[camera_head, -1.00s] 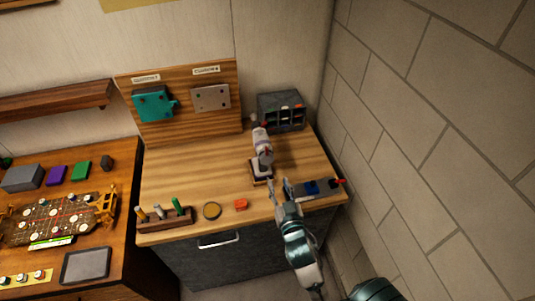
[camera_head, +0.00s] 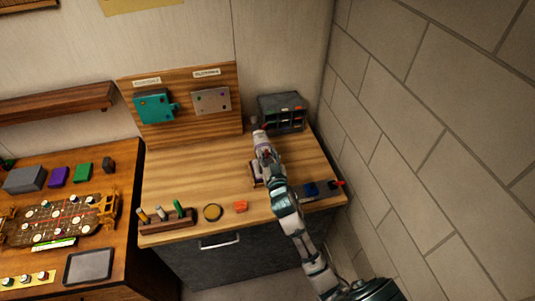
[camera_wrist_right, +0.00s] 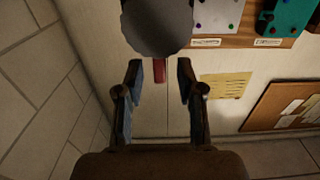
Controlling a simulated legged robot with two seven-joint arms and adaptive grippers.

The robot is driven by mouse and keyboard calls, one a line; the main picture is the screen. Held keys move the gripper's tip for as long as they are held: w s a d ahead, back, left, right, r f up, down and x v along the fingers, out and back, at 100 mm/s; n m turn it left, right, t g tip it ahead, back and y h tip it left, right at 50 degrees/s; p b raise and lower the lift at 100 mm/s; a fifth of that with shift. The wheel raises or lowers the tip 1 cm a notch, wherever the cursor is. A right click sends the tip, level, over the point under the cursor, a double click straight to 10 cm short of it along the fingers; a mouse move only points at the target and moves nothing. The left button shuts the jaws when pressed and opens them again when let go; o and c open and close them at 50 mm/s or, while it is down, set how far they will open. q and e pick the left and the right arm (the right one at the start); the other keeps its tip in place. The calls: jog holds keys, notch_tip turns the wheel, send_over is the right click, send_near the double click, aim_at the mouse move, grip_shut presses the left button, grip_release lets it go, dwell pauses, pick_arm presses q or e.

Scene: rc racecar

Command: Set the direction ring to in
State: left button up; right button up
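A pale upright power tool (camera_head: 260,138) stands on a dark base (camera_head: 256,172) near the back middle of the workbench. My right gripper (camera_head: 265,154) overlaps its front in the head view and hides much of it. In the right wrist view, the right gripper (camera_wrist_right: 160,75) is open. A dark grey rounded part (camera_wrist_right: 157,25) of what looks like the tool lies just beyond the fingertips, with a red piece (camera_wrist_right: 160,72) showing between them. I cannot tell whether the fingers touch it. The direction ring cannot be made out. My left gripper is out of view.
A dark drawer organiser (camera_head: 283,112) stands behind the tool. A brick wall (camera_head: 430,130) bounds the right side.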

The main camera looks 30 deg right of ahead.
grip_shut()
jog(key=shift+d, duration=0.1)
jog(key=shift+s+d+f+m+p, duration=0.1)
jog(key=shift+d+m+p, duration=0.25)
jog(key=shift+m, duration=0.6)
jog(key=shift+s+d+f+m+p, duration=0.1)
jog(key=shift+d+m+p, duration=0.3)
jog(key=shift+m, duration=0.6)
jog(key=shift+s+d+f+m+p, duration=0.1)
jog(key=shift+d+m+p, duration=0.25)
jog(key=shift+m, duration=0.6)
grip_release()
